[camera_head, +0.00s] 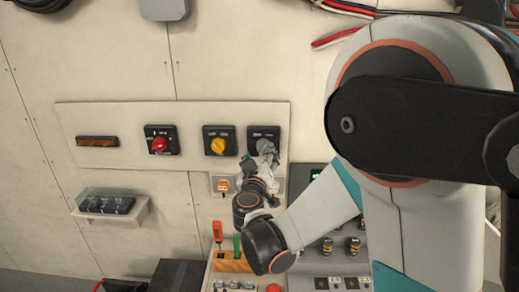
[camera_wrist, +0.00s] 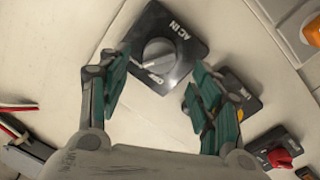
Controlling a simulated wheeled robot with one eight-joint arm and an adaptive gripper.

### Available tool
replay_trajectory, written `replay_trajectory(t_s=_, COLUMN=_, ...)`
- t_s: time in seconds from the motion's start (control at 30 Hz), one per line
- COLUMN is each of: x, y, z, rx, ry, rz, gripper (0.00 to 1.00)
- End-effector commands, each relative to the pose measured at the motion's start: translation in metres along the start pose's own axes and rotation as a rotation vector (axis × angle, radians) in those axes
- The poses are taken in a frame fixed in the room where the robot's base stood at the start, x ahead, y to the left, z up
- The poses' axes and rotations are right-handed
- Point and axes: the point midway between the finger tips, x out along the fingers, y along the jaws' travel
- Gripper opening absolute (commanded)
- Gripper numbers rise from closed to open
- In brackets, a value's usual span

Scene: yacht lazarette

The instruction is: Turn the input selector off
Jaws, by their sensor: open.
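A grey round knob (camera_wrist: 160,53) on a black square plate (camera_wrist: 190,38) marked "AC IN" sits at the top middle of the wrist view. In the head view this plate (camera_head: 256,132) is the rightmost of three on the panel, its knob partly hidden by my gripper (camera_head: 268,158). In the wrist view my gripper (camera_wrist: 160,76) is open, with one teal-padded finger on each side of the knob's lower part. I cannot tell whether the fingers touch it. Light marks show at the knob's lower edge; its setting is unclear.
A yellow selector (camera_head: 218,145) and a red selector (camera_head: 159,144) are to the left on the same panel (camera_head: 185,112). A small socket box (camera_head: 223,185) is just below. Screwdrivers (camera_head: 217,230) stand in an orange holder under my arm. A shelf (camera_head: 110,212) is at lower left.

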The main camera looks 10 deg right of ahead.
Motion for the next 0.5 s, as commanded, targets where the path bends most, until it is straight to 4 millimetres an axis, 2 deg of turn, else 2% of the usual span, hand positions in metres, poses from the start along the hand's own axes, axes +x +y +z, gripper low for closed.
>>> replay_trajectory(t_s=0.03, x=0.01, y=0.001, z=0.0, rx=0.0, ry=-0.001, rz=0.002, gripper=0.59)
replay_trajectory(t_s=0.2, x=0.034, y=0.0, z=0.0, rx=0.0, ry=-0.001, rz=0.001, gripper=0.59)
replay_trajectory(t_s=0.5, x=0.049, y=0.0, z=0.0, rx=0.0, ry=0.0, rz=0.0, gripper=0.59)
